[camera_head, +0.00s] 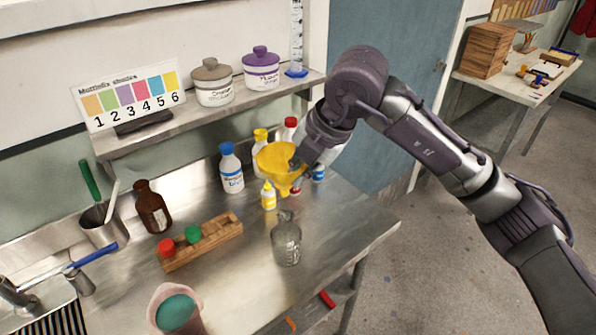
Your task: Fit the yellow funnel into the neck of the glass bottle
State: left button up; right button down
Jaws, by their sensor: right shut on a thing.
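The yellow funnel (277,168) is in my right gripper (295,168), which is shut on it at its right side. The funnel is held in the air above the metal bench, wide mouth up and a little tilted. The clear glass bottle (287,245) stands upright on the bench, nearer to me and below the funnel, with its neck at the top. Funnel and bottle appear apart. The fingertips are partly hidden by the funnel and the wrist. My left gripper is not in view.
The bench right of the bottle (345,228) is clear.

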jog(key=shift+f, duration=0.45)
jog(key=shift+f+b, duration=3.55)
jog(key=shift+f, duration=0.1)
jog(key=c, duration=1.2)
grip_release()
jog(key=shift+c, duration=0.2)
jog(key=v, duration=1.2)
